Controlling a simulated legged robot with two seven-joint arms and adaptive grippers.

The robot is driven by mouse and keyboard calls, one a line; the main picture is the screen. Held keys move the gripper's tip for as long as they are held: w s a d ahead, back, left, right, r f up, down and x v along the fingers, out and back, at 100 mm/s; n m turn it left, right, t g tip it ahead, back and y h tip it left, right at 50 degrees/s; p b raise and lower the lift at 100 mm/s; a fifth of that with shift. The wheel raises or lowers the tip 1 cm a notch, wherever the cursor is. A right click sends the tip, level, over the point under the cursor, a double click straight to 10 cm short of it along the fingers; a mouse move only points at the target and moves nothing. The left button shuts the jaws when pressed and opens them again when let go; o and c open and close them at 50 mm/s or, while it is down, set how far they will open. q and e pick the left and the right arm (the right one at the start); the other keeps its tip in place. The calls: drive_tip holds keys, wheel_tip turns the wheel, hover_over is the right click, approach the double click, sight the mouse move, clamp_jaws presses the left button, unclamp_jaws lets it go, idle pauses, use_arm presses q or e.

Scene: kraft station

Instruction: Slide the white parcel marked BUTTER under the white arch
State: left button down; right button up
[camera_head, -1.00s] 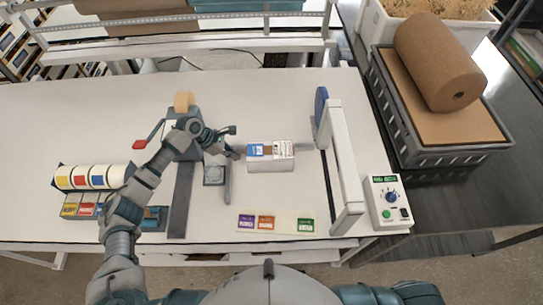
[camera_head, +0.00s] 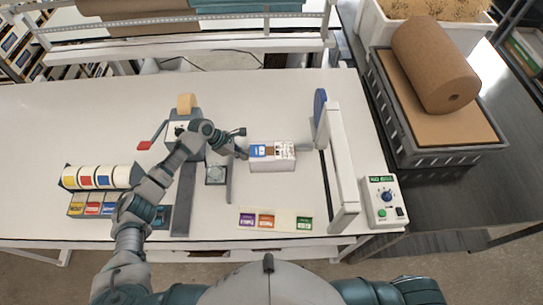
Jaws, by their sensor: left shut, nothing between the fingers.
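The white parcel (camera_head: 272,163) lies on the white table, with a blue and a brown label and dark print on its top. The print is too small to read. The white arch (camera_head: 342,165) stands on the table to the right of the parcel, with a gap between them. My left gripper (camera_head: 244,142) is shut and empty at the parcel's left end; I cannot tell whether it touches. My right gripper is not in view; only part of what seems my right arm shows at the bottom right.
A control box (camera_head: 384,201) with knob and buttons stands right of the arch. A strip of coloured labels (camera_head: 276,220) lies at the front. Label rolls (camera_head: 98,177) and a tape dispenser (camera_head: 187,118) are at the left. The table behind the parcel is clear.

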sight(268, 155)
use_arm(q)
drive_tip(key=shift+d+r+p, duration=0.1)
drive_tip(key=shift+d+p, duration=0.75)
drive_tip(key=shift+d, duration=0.65)
drive_tip(key=shift+d, duration=0.1)
drive_tip(key=shift+d, duration=1.45)
drive_tip(key=shift+d, duration=1.6)
